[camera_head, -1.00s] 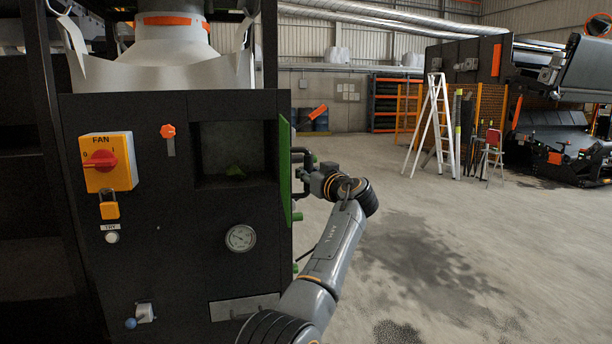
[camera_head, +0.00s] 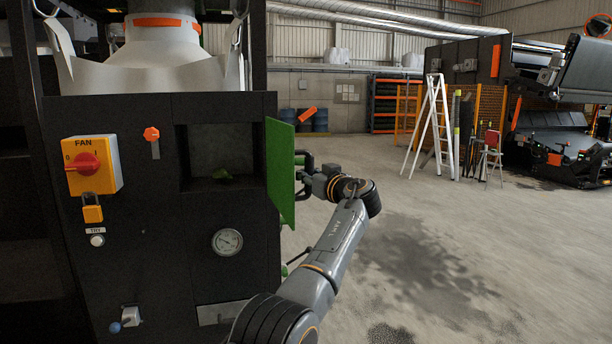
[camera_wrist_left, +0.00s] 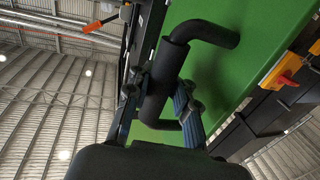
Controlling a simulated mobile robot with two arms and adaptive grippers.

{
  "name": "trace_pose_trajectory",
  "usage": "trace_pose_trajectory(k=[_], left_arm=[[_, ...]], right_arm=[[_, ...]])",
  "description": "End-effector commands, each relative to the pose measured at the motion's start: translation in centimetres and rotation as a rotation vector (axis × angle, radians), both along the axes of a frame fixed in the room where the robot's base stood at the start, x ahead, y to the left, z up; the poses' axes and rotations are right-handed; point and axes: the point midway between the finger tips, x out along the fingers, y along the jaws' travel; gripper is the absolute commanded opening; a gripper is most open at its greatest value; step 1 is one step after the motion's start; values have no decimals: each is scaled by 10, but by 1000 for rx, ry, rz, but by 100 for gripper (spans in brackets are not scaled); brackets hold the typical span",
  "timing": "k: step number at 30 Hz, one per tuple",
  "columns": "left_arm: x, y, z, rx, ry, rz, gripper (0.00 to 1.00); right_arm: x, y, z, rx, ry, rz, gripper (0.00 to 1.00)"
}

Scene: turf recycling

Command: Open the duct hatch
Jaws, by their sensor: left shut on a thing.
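The duct hatch (camera_head: 281,172) is a green panel at the right edge of the dark machine cabinet. It stands swung out from the square duct opening (camera_head: 222,150), and its inner face shows. My left gripper (camera_head: 308,170) is on the far side of the panel, shut on the black bar handle (camera_wrist_left: 162,75). In the left wrist view the fingers of my left gripper (camera_wrist_left: 160,100) lie on both sides of the bar, with the green outer face behind. The handle is partly hidden by the gripper. My right gripper is not in view.
The cabinet front carries a yellow fan switch (camera_head: 92,165), an orange-knobbed lever (camera_head: 152,137) and a gauge (camera_head: 227,242). The concrete floor (camera_head: 450,250) to the right is clear; a stepladder (camera_head: 432,125) stands farther back.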

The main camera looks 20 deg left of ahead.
Motion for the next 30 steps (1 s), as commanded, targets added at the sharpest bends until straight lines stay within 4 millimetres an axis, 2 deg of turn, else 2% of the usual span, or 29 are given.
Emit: trace_pose_trajectory(k=[1, 5, 6, 9, 20, 26, 30], left_arm=[[2, -7, -10, -7, 13, -10, 0], [2, -7, -10, -7, 13, -10, 0], [2, -7, -10, -7, 13, -10, 26], [2, -6, -9, -7, 12, -10, 45], [0, -4, -3, -3, 4, -5, 45], [-8, -16, -3, -2, 1, -6, 45], [-20, -33, -3, -3, 1, -9, 45]], right_arm=[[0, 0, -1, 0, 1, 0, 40], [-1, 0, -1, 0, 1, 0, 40], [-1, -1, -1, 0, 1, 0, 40], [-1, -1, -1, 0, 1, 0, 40], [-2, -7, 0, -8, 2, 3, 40], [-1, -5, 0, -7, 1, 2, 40], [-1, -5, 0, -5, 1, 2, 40]])
